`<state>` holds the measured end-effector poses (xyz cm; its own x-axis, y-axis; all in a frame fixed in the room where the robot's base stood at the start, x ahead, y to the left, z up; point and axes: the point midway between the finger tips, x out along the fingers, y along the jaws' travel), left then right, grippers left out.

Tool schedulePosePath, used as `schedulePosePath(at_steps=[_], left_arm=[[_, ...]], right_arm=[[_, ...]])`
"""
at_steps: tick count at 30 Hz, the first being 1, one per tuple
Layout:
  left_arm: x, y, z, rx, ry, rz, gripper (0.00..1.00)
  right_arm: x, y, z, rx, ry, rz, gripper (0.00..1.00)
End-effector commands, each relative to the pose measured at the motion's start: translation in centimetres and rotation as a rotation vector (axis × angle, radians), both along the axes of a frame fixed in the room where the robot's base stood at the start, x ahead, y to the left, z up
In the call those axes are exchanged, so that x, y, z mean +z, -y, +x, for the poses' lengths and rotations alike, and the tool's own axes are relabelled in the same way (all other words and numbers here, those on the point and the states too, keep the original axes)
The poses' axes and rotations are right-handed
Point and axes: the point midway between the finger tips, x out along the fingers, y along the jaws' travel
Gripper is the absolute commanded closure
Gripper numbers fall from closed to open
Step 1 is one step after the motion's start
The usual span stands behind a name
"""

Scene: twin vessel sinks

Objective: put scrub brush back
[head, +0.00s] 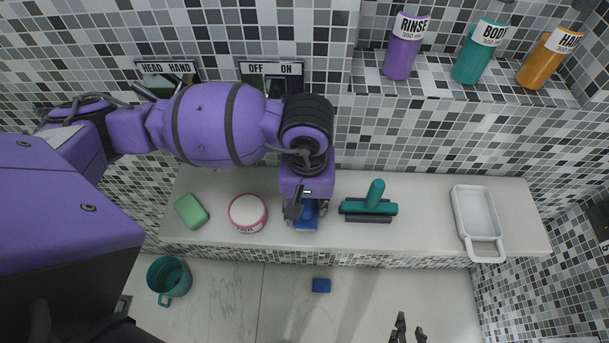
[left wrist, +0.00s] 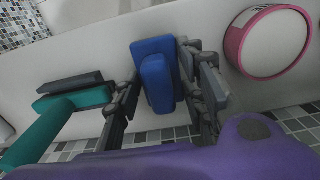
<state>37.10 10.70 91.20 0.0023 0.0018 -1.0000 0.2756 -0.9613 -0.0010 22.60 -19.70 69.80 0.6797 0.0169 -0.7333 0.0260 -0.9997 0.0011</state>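The scrub brush appears to be the blue block-shaped thing (head: 306,215) at the front middle of the white ledge. It also shows in the left wrist view (left wrist: 157,75) as a blue block with a raised blue handle part. My left gripper (head: 305,210) reaches down over it from above, with one finger close against each side; it looks shut on it. In the left wrist view the fingers (left wrist: 165,90) flank the blue block. Whether it touches the ledge is unclear. My right gripper (head: 409,332) is open and empty at the bottom edge of the head view.
On the ledge (head: 420,230) are a green soap bar (head: 191,211), a pink-rimmed tin (head: 248,213), a teal squeegee (head: 369,205) and a white tray (head: 477,212). Below are a teal mug (head: 169,277) and a small blue block (head: 321,285). Bottles (head: 405,50) stand on the upper shelf.

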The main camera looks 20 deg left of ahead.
Motion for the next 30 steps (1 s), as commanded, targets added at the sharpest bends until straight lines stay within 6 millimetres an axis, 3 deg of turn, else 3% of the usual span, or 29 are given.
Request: schedulePosePath(at_steps=[1,4,13,17,30], left_arm=[[-0.1,0.0,0.0,0.000,-0.001,0.000,0.56],[0.0,0.0,0.0,0.000,0.000,0.000,0.44],[0.1,0.0,0.0,0.000,0.001,-0.001,0.44],[1.2,0.1,0.2,0.000,0.006,-0.002,0.44],[10.0,0.1,0.2,-0.002,0.007,-0.001,0.44]], right_arm=[[0.0,0.1,-0.1,-0.001,-0.001,-0.001,0.69],[-0.1,0.2,-0.2,0.000,-0.003,-0.003,0.69],[-0.4,0.6,-0.8,0.006,-0.015,-0.011,0.69],[-0.4,0.6,-0.9,0.008,-0.018,-0.012,0.69],[-0.4,0.2,-0.8,0.002,-0.016,-0.004,0.69]])
